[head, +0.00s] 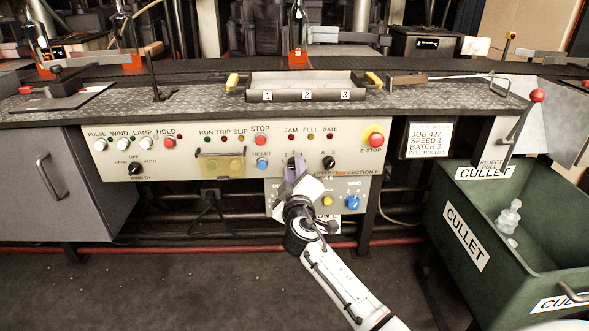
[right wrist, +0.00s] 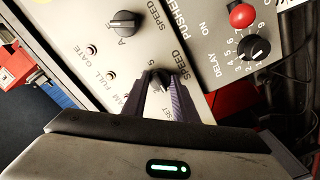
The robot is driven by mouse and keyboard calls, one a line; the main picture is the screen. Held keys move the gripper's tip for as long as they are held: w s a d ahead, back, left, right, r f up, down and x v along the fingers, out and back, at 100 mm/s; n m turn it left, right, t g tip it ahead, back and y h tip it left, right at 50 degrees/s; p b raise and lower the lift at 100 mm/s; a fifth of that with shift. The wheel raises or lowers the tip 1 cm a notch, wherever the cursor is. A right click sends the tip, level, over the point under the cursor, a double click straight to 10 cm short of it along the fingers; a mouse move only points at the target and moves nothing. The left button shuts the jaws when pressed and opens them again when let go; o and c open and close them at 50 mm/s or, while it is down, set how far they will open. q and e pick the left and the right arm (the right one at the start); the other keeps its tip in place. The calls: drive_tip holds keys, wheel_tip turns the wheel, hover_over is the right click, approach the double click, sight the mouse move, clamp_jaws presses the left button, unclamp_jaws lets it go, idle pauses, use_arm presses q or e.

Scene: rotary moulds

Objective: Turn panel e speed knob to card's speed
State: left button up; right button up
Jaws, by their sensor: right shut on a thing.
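My right gripper (head: 291,166) reaches up to the beige control panel (head: 228,138). In the right wrist view its dark fingers (right wrist: 160,92) are shut around a black knob (right wrist: 160,80), with the word SPEED printed beside it. The fingers hide part of its dial, so its setting is not readable. A second black knob (head: 328,162) is free to the right in the head view; it also shows in the right wrist view (right wrist: 124,22). The card (head: 427,137) right of the panel reads JOB 427, SPEED 1, BATCH 3. My left gripper is not in view.
A red emergency stop button (head: 374,140) is at the panel's right end. A smaller panel with a blue knob (head: 353,201) hangs below. A numbered tray (head: 305,88) sits on the bench above. A green cullet bin (head: 455,195) stands at the right.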

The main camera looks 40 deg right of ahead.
drive_tip(key=shift+f, duration=0.1)
drive_tip(key=o, duration=1.1)
drive_tip(key=shift+c, duration=0.2)
drive_tip(key=v, duration=1)
drive_tip(key=shift+s+p, duration=0.2)
drive_tip(key=shift+p, duration=0.2)
